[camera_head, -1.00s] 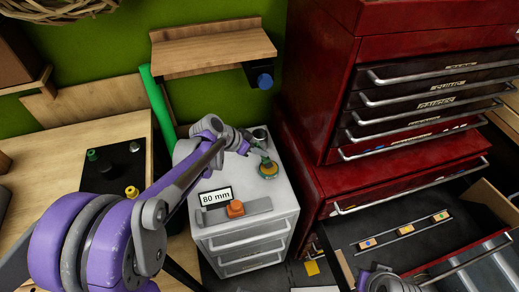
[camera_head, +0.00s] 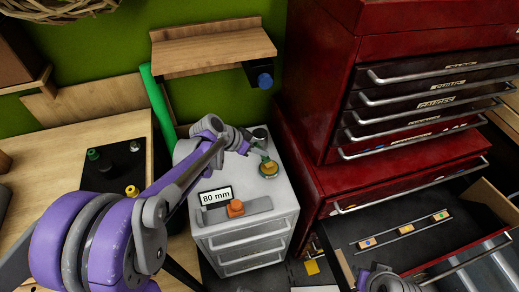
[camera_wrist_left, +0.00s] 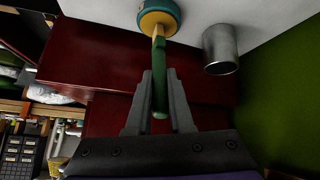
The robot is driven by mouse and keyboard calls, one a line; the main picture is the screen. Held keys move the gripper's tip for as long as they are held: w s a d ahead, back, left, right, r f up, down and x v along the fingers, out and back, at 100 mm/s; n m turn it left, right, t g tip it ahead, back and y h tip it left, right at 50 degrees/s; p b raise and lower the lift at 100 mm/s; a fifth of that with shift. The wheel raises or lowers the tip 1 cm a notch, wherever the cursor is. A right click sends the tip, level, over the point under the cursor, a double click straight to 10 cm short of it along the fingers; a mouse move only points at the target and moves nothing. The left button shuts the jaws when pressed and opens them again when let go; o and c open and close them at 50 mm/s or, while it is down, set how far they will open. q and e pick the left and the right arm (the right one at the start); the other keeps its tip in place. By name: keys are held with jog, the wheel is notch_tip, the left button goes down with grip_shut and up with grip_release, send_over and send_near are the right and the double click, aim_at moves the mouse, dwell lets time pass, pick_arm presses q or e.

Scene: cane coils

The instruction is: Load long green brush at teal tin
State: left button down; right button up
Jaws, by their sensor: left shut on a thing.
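The teal tin (camera_head: 268,171) stands on top of the white drawer cabinet, with yellow showing in its round opening. It also shows at the top of the left wrist view (camera_wrist_left: 172,9). My left gripper (camera_wrist_left: 160,100) is shut on the long green brush (camera_wrist_left: 159,75) by its handle. In the head view, the left gripper (camera_head: 254,148) is just behind the tin. The brush's yellowish tip overlaps the tin's opening in the wrist view; I cannot tell whether it touches the yellow inside. My right gripper's jaws do not show.
A grey metal cylinder (camera_wrist_left: 221,50) stands beside the tin. An orange block (camera_head: 235,208) and an "80 mm" sign (camera_head: 216,196) are at the cabinet's front. A red tool chest (camera_head: 325,75) rises to the right; an open drawer (camera_head: 385,238) sits below it. A wooden shelf (camera_head: 213,48) hangs behind.

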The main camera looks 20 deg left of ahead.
pick_arm(q)
jog(key=shift+r+p, duration=2.7)
jog(key=shift+r, duration=0.8)
jog(key=shift+f, duration=0.1)
